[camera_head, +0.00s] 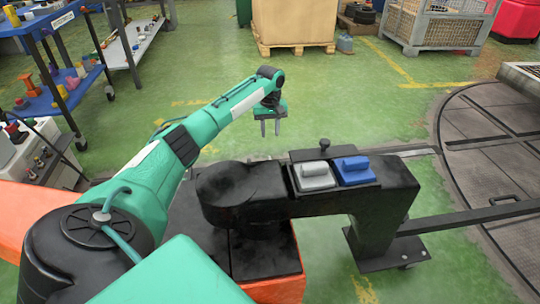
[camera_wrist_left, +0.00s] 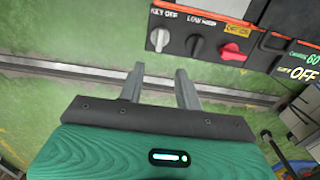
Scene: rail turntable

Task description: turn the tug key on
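The wrist view shows a dark control panel (camera_wrist_left: 208,42) with an orange-red edge. The tug key (camera_wrist_left: 159,38) is a pale knob at its left end, under a "KEY OFF" label (camera_wrist_left: 168,13). My left gripper (camera_wrist_left: 160,72) is open and empty, and the key appears beyond the gap between its fingertips, apart from them. In the head view my left gripper (camera_head: 270,130) hangs with its fingers down, behind the black machine arm (camera_head: 270,185). The key cannot be made out in the head view. My right gripper is not in view.
A grey block (camera_head: 316,176) and a blue block (camera_head: 354,170) sit on the black machine. The turntable (camera_head: 500,150) lies at right, a blue shelf cart (camera_head: 45,25) at upper left. Green floor is open behind.

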